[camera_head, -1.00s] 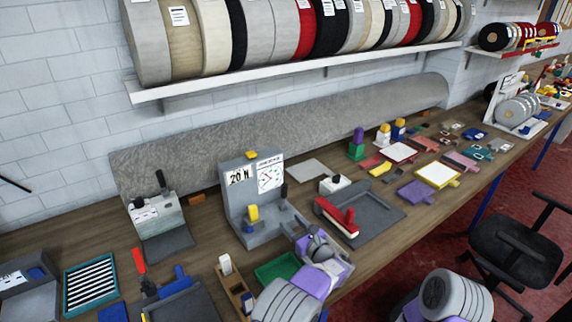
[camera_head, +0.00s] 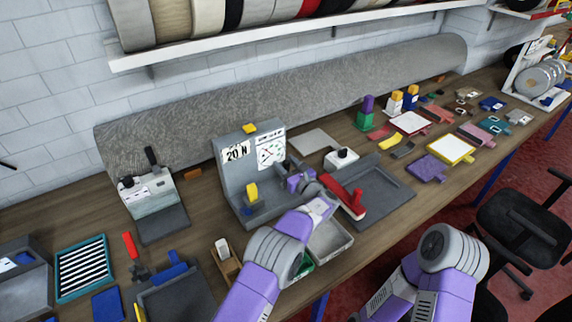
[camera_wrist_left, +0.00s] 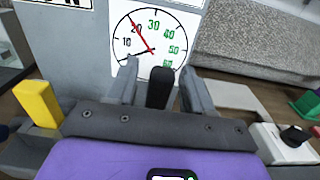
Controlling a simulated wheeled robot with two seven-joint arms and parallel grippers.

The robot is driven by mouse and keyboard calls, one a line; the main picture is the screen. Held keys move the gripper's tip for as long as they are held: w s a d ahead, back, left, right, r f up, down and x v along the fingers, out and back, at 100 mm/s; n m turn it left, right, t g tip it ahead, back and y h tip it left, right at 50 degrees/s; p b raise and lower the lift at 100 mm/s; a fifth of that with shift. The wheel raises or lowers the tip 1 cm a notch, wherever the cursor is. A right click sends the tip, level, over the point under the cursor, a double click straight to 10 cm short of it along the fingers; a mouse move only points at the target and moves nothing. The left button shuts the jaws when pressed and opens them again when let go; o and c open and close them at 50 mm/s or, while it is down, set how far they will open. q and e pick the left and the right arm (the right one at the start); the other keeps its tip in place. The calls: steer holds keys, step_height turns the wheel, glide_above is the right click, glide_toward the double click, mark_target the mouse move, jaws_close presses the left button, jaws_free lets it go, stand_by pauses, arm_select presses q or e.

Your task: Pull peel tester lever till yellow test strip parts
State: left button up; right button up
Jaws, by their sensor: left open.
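The grey peel tester (camera_head: 228,180) stands on the bench with a "20 N" sign and a round dial (camera_head: 271,152). In the left wrist view the dial's red needle points near 20. The yellow test strip piece (camera_head: 252,192) is at the tester's front; it also shows at the left of the wrist view (camera_wrist_left: 38,104). The black lever (camera_wrist_left: 160,88) stands upright between the fingers of my left gripper (camera_wrist_left: 160,92). The fingers are open, with gaps on both sides of the lever. In the head view my left gripper (camera_head: 302,180) hides much of the lever's area. My right gripper is out of view.
A red-handled tool (camera_head: 350,200) and a dark grey tray (camera_head: 385,195) lie right of the tester. A light grey bin (camera_head: 332,240) sits at the bench's front edge. A grey rug roll (camera_head: 300,112) lies behind. A wooden holder (camera_head: 226,262) stands front left.

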arm_select(q)
steer(key=shift+w, duration=0.1)
jaws_close()
stand_by(0.3)
steer(key=s+t+y+b, duration=0.1)
steer(key=b, duration=0.2)
steer(key=s+d+f+t+b, duration=0.1)
steer(key=b, duration=0.2)
steer(key=s+d+t+y+b, duration=0.1)
steer(key=b, duration=0.1)
steer(key=shift+s+d+f+t+y+b, duration=0.2)
steer(key=shift+f+t+y+b, duration=0.1)
steer(key=shift+f+b, duration=0.1)
steer(key=shift+s+d+t+y+b, duration=0.3)
steer(key=shift+s+t+b, duration=0.1)
steer(key=shift+b, duration=0.35)
